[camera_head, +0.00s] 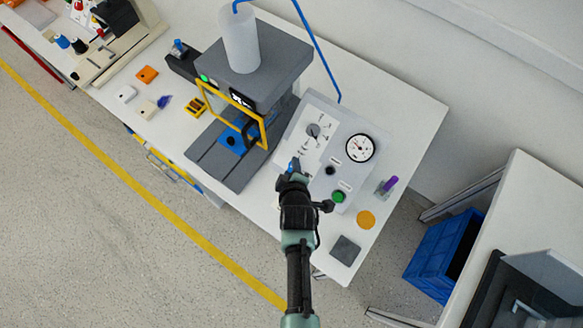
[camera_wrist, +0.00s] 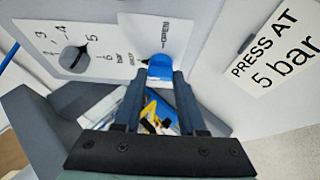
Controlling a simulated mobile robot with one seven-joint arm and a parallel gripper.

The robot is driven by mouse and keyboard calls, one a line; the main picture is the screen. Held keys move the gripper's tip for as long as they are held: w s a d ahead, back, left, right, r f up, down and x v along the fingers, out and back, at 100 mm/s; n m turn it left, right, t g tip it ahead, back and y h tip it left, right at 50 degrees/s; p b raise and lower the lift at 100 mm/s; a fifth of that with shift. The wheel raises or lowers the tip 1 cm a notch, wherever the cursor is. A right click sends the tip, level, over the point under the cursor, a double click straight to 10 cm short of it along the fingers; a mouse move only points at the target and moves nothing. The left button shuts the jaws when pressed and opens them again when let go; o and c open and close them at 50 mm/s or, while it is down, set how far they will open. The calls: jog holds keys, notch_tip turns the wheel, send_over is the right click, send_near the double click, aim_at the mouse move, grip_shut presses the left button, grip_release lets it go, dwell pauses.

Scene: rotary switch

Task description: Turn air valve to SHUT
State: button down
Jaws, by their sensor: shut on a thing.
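The air valve is a blue knob (camera_wrist: 161,68) on a white plate of the grey control panel (camera_head: 373,135). My gripper (camera_wrist: 161,80) is shut on the blue knob, with one dark finger on each side of it. In the head view my gripper (camera_head: 294,174) reaches the panel's lower left, and a bit of blue shows at its tip.
A grey pressure dial (camera_wrist: 74,58) marked in bar sits beside the valve. A round gauge (camera_head: 360,148), a black knob (camera_head: 330,171) and a green button (camera_head: 338,196) share the panel. The press (camera_head: 254,75) with its yellow-framed guard (camera_head: 232,114) stands close on the left.

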dwell(0.3)
jog(key=shift+c, duration=2.4)
grip_release()
jog(key=shift+r, duration=0.1)
jog(key=v, duration=1.2)
jog(key=shift+s+r, duration=0.25)
jog(key=shift+s, duration=0.05)
jog(key=shift+d, duration=0.1)
